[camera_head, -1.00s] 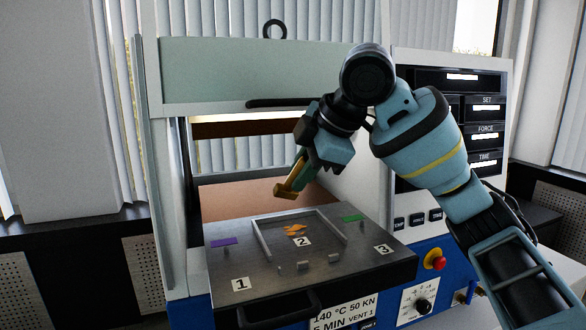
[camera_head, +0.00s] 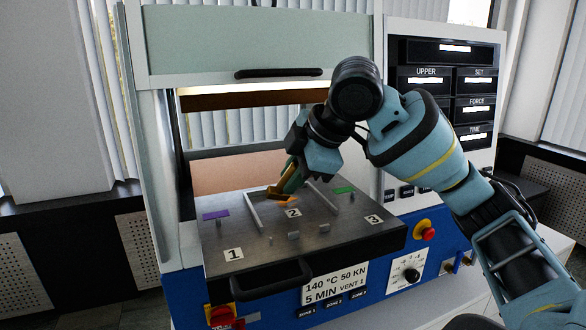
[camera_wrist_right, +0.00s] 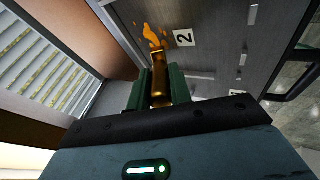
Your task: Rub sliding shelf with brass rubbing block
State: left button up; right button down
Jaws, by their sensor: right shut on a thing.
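The sliding shelf (camera_head: 290,235) is a dark metal plate pulled out of the press, with number labels 1, 2 and 3 and a black front handle. My right gripper (camera_head: 290,180) is shut on the brass rubbing block (camera_head: 274,194), low over the back middle of the shelf. In the right wrist view the block (camera_wrist_right: 160,80) sits between the green fingers, its end at an orange patch (camera_wrist_right: 154,36) near label 2. I cannot tell whether the block touches the shelf. The gripper partly hides the orange patch in the head view. My left gripper is not in view.
Raised rails (camera_head: 253,210) and small posts stand around label 2. Purple (camera_head: 215,214) and green (camera_head: 344,190) patches lie left and right. The press's raised front panel (camera_head: 235,40) and side frames surround the opening. The control panel (camera_head: 440,110) is at the right.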

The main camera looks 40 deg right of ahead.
jog(key=shift+f, duration=0.4)
dwell(0.6)
jog(key=shift+d, duration=0.1)
jog(key=shift+s+d+r, duration=0.1)
jog(key=shift+s+d, duration=0.1)
jog(key=shift+d, duration=0.6)
jog(key=shift+s+d, duration=0.2)
jog(key=shift+d, duration=0.6)
jog(key=shift+s+d, duration=0.2)
jog(key=shift+d, duration=0.65)
jog(key=shift+s+d, duration=0.2)
jog(key=shift+d, duration=0.6)
jog(key=shift+a, duration=0.1)
jog(key=shift+w+a, duration=0.2)
jog(key=shift+a, duration=0.6)
jog(key=shift+w+a, duration=0.2)
jog(key=shift+a, duration=0.55)
